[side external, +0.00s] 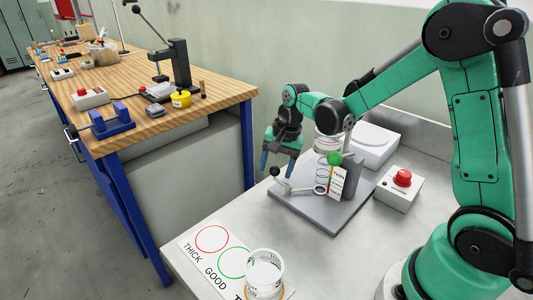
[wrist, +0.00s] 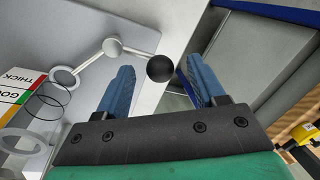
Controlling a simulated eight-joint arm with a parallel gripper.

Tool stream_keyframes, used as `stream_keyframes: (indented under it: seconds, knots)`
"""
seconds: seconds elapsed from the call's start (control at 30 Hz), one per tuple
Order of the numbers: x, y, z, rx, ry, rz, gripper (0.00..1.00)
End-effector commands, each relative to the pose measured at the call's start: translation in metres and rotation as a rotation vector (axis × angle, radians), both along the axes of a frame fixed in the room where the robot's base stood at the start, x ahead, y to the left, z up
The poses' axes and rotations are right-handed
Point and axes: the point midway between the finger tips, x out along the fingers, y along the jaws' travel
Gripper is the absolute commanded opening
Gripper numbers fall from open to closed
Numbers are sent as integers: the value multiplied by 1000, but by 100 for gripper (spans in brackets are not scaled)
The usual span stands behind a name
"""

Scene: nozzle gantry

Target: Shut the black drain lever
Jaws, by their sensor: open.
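The drain lever is a thin metal arm with a black ball knob (side external: 275,171) at its free end, sticking out left over the grey base plate (side external: 310,212). In the wrist view the black knob (wrist: 160,68) appears between my fingertips, with a silver ball (wrist: 113,46) and a metal ring (wrist: 64,78) further along the linkage. My gripper (side external: 278,163) is open and empty, pointing down with its blue fingers at the knob. I cannot tell whether the fingers touch it. The open gripper also shows in the wrist view (wrist: 158,82).
A stand with a green knob (side external: 334,158) and thick/good card (side external: 337,182) rises beside the lever. A red-button box (side external: 402,188) and white device (side external: 372,143) stand right and behind. A wooden bench (side external: 140,122) stands left.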

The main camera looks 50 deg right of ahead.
Motion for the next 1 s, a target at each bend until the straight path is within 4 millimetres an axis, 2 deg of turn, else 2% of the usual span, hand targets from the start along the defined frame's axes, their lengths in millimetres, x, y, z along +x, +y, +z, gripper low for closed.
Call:
stream_keyframes:
  seconds: [0.17,0.4,0.5,0.87,1.0]
  knots:
    - [-2,-1,12,0,0,-1,63]
    - [-7,-5,44,0,0,-1,63]
    - [-9,-5,52,0,0,0,63]
    - [-9,-6,55,-1,-2,2,63]
    - [-15,-1,62,-23,-31,55,63]
